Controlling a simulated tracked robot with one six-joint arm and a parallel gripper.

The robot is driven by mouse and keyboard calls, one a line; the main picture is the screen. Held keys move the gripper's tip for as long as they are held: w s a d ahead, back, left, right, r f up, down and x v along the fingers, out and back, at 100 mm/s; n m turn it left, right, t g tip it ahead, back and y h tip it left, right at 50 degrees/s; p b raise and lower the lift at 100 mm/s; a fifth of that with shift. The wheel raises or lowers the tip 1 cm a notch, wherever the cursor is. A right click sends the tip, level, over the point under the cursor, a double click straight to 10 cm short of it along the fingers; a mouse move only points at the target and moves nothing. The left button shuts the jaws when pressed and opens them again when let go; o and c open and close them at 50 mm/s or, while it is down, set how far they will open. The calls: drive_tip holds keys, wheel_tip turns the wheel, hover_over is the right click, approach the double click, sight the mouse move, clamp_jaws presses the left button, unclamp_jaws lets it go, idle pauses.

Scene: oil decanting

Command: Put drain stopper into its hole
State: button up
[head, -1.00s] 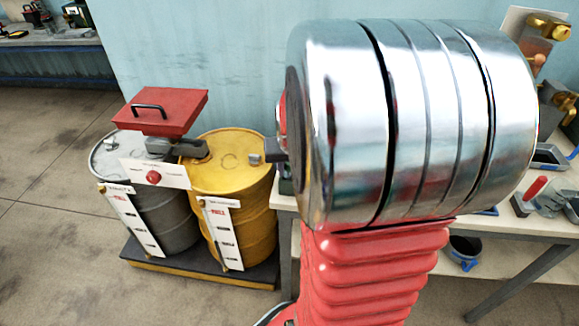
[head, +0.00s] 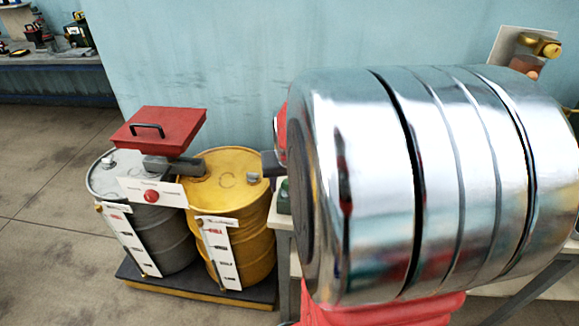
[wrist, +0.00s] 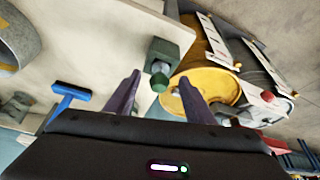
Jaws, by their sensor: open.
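I cannot pick out the drain stopper or its hole for certain. My gripper (wrist: 158,79) shows in the wrist view with its two dark purple fingers apart and nothing held between them. A dark green block with a rounded green end (wrist: 163,62) sits at the bench edge, just beyond the fingertips; whether it touches them I cannot tell. A dark green thing also shows at the bench's left corner in the head view (head: 283,197). A yellow drum (head: 228,225) and a grey drum (head: 165,235) stand left of the bench; the yellow one (wrist: 205,75) lies beyond my right finger.
The drums stand on a dark, yellow-edged pallet (head: 200,292). A red box with a black handle (head: 158,128) sits above them. A blue T-shaped tool (wrist: 72,93) and a curved grey vessel (wrist: 18,38) are on the bench. My silver arm hides most of the bench.

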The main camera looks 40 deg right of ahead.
drive_tip(key=v, duration=1.1)
idle(0.5)
drive_tip(key=s+a+n+t+y, duration=0.1)
drive_tip(key=s+a+n, duration=0.1)
drive_tip(key=a, duration=1)
drive_tip(key=s+a+n+t+y, duration=0.1)
drive_tip(key=s+a+n, duration=0.2)
drive_tip(key=a, duration=1)
drive_tip(key=shift+s+n+y, duration=0.15)
drive_tip(key=shift+n+y, duration=0.25)
drive_tip(key=shift+n, duration=0.8)
drive_tip(key=shift+r, duration=0.1)
drive_tip(key=shift+c, duration=0.7)
